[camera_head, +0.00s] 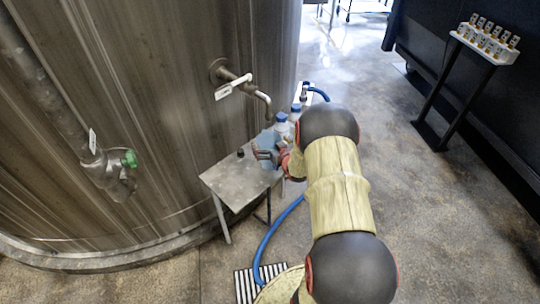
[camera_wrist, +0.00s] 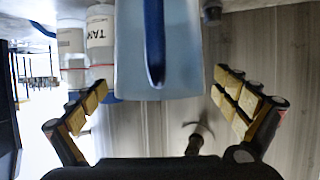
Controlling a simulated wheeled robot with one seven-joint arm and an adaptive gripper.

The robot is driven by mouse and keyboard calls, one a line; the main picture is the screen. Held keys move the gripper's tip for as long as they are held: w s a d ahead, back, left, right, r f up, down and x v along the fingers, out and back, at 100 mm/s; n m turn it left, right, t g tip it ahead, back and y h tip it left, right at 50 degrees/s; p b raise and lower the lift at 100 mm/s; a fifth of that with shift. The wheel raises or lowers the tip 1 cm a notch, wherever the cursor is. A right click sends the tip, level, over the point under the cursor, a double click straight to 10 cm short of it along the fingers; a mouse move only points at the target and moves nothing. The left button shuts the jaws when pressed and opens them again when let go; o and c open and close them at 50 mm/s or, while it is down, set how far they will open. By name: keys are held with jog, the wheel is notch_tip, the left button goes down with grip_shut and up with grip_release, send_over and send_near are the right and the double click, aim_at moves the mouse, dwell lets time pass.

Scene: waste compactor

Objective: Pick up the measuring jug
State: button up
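The measuring jug (camera_wrist: 135,60) is translucent pale blue with a dark blue handle (camera_wrist: 154,45). It fills the upper middle of the wrist view, which shows the scene upside down. My gripper (camera_wrist: 163,100) is open, with padded fingers spread on either side of the jug's outline. The handle faces my gripper and nothing is held. In the head view the jug (camera_head: 267,138) stands on the small metal table (camera_head: 232,182), partly hidden by my gripper (camera_head: 272,157) and arm.
White bottles with blue caps (camera_head: 281,125) stand close beside the jug; labelled bottles (camera_wrist: 100,40) show in the wrist view. A steel tank (camera_head: 150,80) with a tap (camera_head: 262,100) stands behind the table. A blue hose (camera_head: 264,245) runs along the floor. The table's front left is mostly bare.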

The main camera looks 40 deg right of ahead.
jog(key=shift+c, duration=1.2)
jog(key=c, duration=1.8)
jog(key=shift+c, duration=0.3)
jog(key=shift+r, duration=0.1)
